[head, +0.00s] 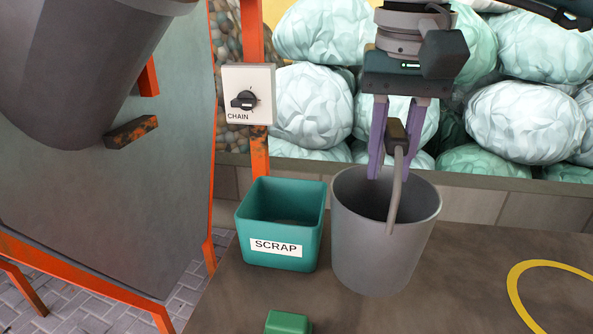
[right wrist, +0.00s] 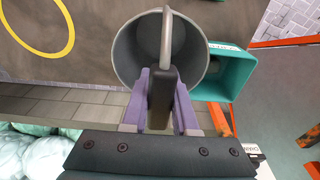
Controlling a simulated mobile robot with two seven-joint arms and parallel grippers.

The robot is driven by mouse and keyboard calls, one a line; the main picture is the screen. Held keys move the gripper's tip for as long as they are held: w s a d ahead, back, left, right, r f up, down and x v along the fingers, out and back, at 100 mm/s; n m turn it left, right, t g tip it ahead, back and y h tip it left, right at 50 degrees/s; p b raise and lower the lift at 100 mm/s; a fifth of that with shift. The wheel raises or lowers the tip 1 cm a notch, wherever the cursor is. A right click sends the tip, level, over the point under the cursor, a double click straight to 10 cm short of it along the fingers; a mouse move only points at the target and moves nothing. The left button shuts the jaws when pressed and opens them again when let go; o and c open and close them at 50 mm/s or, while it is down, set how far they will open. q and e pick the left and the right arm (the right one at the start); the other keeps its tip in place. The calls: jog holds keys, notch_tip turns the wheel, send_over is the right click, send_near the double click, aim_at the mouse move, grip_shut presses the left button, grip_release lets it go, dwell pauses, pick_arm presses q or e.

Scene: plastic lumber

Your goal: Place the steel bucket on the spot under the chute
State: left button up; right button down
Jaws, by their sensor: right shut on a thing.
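The grey steel bucket (head: 375,250) is upright at the table's far side, right of the scrap bin. My right gripper (head: 395,165) is above its mouth, shut on the dark grip of the bucket's handle (head: 397,190). The right wrist view shows the raised handle (right wrist: 166,40) and the open mouth of the bucket (right wrist: 125,70). I cannot tell whether its base touches the table. A yellow ring (head: 517,285) is marked on the table to the right. A large grey tapered cylinder (head: 85,70), perhaps the chute, hangs at upper left. My left gripper is out of view.
A teal bin (head: 250,215) labelled SCRAP stands close beside the bucket. A green block (head: 288,322) is at the near edge. A CHAIN switch box (head: 248,94) hangs on an orange post. Wrapped bales (head: 310,105) stand behind a low wall. The table (head: 450,290) is bare right of the bucket.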

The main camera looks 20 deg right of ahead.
aim_at(383, 192)
jog(key=shift+f, duration=2.25)
jog(key=shift+f+b, duration=0.1)
jog(key=shift+b, duration=0.25)
jog(key=c, duration=1.2)
grip_release()
jog(key=shift+f, duration=0.1)
jog(key=o, duration=0.5)
